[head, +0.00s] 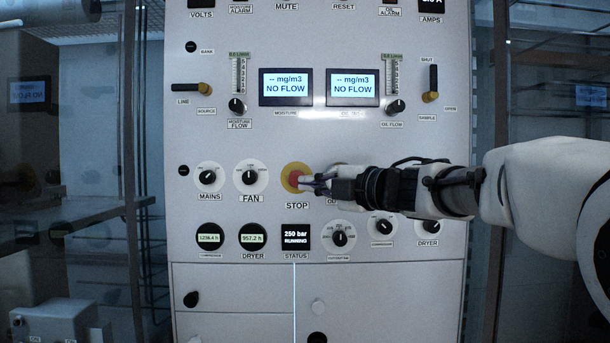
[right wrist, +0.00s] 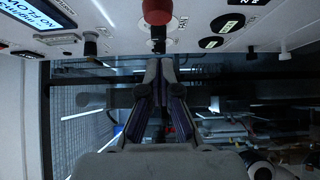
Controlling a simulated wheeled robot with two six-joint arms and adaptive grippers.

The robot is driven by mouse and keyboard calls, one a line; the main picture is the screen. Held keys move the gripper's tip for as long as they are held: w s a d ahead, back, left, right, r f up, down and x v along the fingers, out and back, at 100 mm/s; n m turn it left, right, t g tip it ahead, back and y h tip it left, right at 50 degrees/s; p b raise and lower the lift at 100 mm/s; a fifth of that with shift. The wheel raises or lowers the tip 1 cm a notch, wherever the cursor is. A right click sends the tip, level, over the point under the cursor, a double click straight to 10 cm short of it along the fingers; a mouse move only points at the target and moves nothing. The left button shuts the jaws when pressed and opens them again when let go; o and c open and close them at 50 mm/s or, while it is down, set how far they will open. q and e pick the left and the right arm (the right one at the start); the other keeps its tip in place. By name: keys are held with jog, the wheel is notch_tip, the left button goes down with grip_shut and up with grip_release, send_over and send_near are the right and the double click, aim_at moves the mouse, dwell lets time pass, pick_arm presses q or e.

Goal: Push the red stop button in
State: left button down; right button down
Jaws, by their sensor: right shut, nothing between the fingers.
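The red stop button (head: 292,177) sits on a yellow round plate (head: 287,188) in the middle of the panel, above the STOP label. My right gripper (head: 306,183) comes in from the right, and its fingertips overlap the button's right side in the head view. In the right wrist view the red button (right wrist: 157,12) is at the top edge, and the shut, empty gripper (right wrist: 160,66) is below it. I see a gap between fingertips and button there. My left gripper is not in view.
The FAN knob (head: 249,177) and MAINS knob (head: 208,177) are left of the button. The status display (head: 296,237) below reads 250 bar RUNNING. Another knob (head: 342,236) is below my right gripper. Two NO FLOW screens (head: 285,87) are above.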

aim_at(292, 179)
jog(key=w+p, duration=0.1)
jog(key=w, duration=0.1)
jog(key=w+a+p, duration=0.1)
jog(key=w, duration=0.2)
jog(key=shift+r, duration=0.1)
jog(key=shift+w, duration=0.1)
